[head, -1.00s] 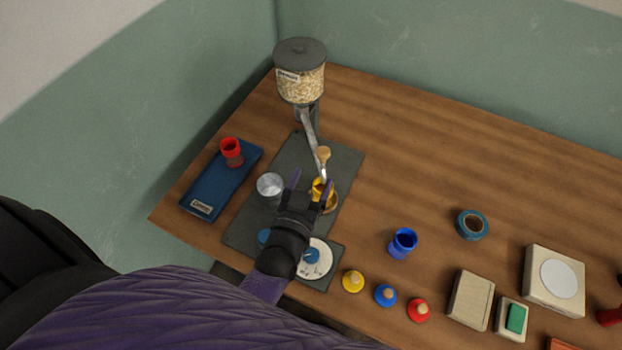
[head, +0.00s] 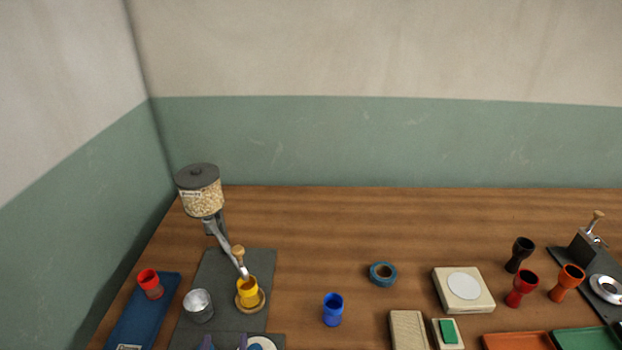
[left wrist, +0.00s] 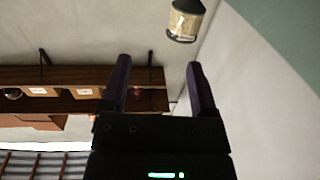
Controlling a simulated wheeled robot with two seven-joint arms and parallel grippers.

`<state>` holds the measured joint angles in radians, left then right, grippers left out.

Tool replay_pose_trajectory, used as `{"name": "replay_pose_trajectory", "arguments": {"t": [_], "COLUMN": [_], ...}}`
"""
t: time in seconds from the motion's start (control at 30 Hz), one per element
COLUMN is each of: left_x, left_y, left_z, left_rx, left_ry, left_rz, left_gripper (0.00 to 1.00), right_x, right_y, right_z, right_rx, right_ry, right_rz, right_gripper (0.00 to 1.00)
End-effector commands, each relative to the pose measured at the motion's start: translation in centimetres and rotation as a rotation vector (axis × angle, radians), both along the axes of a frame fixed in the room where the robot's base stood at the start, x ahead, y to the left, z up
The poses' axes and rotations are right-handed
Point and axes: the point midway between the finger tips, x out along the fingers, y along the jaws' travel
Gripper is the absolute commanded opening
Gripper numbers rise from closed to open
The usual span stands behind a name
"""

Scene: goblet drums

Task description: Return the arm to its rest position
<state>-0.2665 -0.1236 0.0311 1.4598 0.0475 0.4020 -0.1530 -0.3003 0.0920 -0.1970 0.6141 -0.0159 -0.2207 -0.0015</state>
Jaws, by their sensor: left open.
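My left gripper (head: 225,343) shows only as two purple fingertips at the bottom edge of the head view, on the near side of the yellow goblet drum (head: 248,288) and apart from it. In the left wrist view the left gripper (left wrist: 159,80) is open, with nothing between its fingers. The yellow drum stands on a round wooden saucer (head: 260,304) under the chute of the dispenser (head: 200,196). Most of my left arm is out of the head view. My right gripper is in neither view.
A metal cup (head: 198,306) stands left of the yellow drum on the dark mat (head: 225,265). A red drum (head: 150,284) stands on a blue pad (head: 145,318). A blue drum (head: 333,310) and tape roll (head: 383,274) are to the right.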

Motion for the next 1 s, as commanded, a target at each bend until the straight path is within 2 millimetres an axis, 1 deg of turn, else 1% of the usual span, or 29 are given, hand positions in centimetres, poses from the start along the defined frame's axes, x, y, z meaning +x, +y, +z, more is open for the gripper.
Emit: {"name": "replay_pose_trajectory", "arguments": {"t": [0.03, 0.2, 0.37, 0.47, 0.57, 0.6, 0.67, 0.7, 0.77, 0.8, 0.87, 0.9, 0.97, 1.0], "left_x": [0.0, -0.8, -1.8, -2.8, -4.4, -5.3, -6.8, -8.0, -10.2, -12.1, -15.4, -18.1, -22.3, -25.0], "left_y": [0.0, -0.6, -1.1, -1.5, -1.9, -2.0, -2.2, -2.2, -2.2, -2.1, -1.6, -1.2, -0.2, 0.5], "left_z": [-0.2, -3.5, -6.8, -9.5, -13.1, -14.8, -17.4, -19.2, -22.2, -24.3, -27.8, -30.0, -33.0, -34.5], "left_rx": [0.0, -0.003, -0.003, -0.003, -0.002, 0.0, 0.004, 0.006, 0.013, 0.019, 0.034, 0.045, 0.069, 0.082], "left_ry": [0.005, 0.095, 0.193, 0.273, 0.384, 0.434, 0.52, 0.582, 0.686, 0.766, 0.905, 1.006, 1.162, 1.256], "left_rz": [-0.002, -0.032, -0.061, -0.084, -0.113, -0.125, -0.145, -0.157, -0.177, -0.19, -0.209, -0.221, -0.234, -0.237], "left_gripper": [0.77, 0.77, 0.77, 0.77, 0.77, 0.77, 0.77, 0.77, 0.77, 0.77, 0.77, 0.77, 0.77, 0.77], "right_x": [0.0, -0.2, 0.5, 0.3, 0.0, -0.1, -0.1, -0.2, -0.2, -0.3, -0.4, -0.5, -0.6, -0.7], "right_y": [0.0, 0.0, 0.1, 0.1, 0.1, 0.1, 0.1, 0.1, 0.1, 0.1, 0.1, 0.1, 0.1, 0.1], "right_z": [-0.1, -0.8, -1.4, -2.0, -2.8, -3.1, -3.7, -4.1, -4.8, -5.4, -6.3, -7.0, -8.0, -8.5], "right_rx": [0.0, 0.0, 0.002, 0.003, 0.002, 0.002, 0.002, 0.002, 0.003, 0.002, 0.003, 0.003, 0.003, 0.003], "right_ry": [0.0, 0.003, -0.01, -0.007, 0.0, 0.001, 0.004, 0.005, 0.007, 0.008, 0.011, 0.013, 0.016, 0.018], "right_rz": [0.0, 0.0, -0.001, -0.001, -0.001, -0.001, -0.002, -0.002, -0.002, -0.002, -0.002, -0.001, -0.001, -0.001], "right_gripper": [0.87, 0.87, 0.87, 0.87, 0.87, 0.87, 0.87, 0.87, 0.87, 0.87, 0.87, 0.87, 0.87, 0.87]}}
